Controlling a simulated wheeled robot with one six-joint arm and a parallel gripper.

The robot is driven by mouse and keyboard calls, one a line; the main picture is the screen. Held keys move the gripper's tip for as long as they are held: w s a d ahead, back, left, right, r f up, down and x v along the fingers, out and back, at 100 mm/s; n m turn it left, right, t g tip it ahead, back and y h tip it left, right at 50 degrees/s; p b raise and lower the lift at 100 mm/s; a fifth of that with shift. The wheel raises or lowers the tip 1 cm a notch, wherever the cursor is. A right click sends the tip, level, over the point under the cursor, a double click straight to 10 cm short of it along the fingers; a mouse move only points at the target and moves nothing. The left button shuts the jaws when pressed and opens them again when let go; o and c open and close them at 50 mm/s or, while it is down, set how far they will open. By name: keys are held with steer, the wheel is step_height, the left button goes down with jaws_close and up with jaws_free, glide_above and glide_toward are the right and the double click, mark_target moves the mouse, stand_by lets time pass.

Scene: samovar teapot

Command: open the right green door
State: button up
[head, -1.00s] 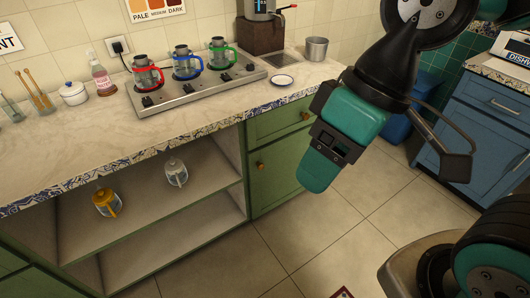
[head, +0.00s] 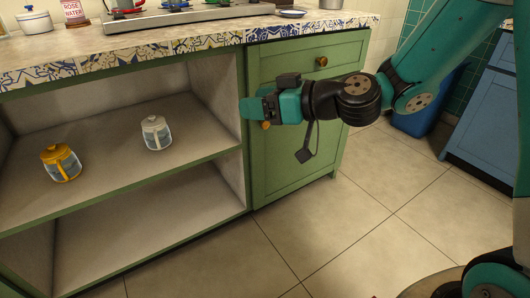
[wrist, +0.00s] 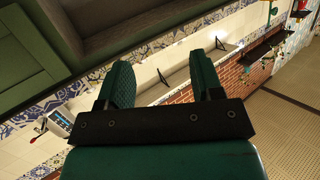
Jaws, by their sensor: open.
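The right green door (head: 290,175) is the panel right of the open shelves, below a green drawer (head: 300,66), and looks shut. Its round brass knob (head: 266,125) is near the door's upper left edge, just under my gripper and partly covered by it. My gripper (head: 250,108) is in front of the door's upper left part, pointing left, its fingers near the knob. In the wrist view my gripper (wrist: 162,80) has its two green fingers spread, with nothing between them. The knob cannot be made out there.
The patterned counter edge (head: 170,43) is above. A blue bin (head: 418,118) and blue cabinet (head: 485,125) stand at right. The tiled floor (head: 330,235) before the door is clear.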

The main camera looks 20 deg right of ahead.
steer(key=w+d+f+m+t+h+b, duration=0.1)
steer(key=w+d+f+m+t+b, duration=0.15)
steer(key=d+f+b, duration=0.35)
steer(key=w+d+f+m+t+h+b, duration=0.1)
steer(key=w+f+t+h+b, duration=0.2)
steer(key=f, duration=0.6)
steer(key=m+t+h+b, duration=0.2)
steer(key=b, duration=0.3)
glide_toward(266, 125)
steer(key=shift+h, duration=0.3)
steer(key=p+x, duration=0.9)
steer(key=p, duration=0.7)
steer(key=shift+w+a+r, duration=0.15)
steer(key=shift+w+a, duration=0.2)
steer(key=shift+w, duration=0.45)
jaws_close()
steer(key=shift+s, duration=0.15)
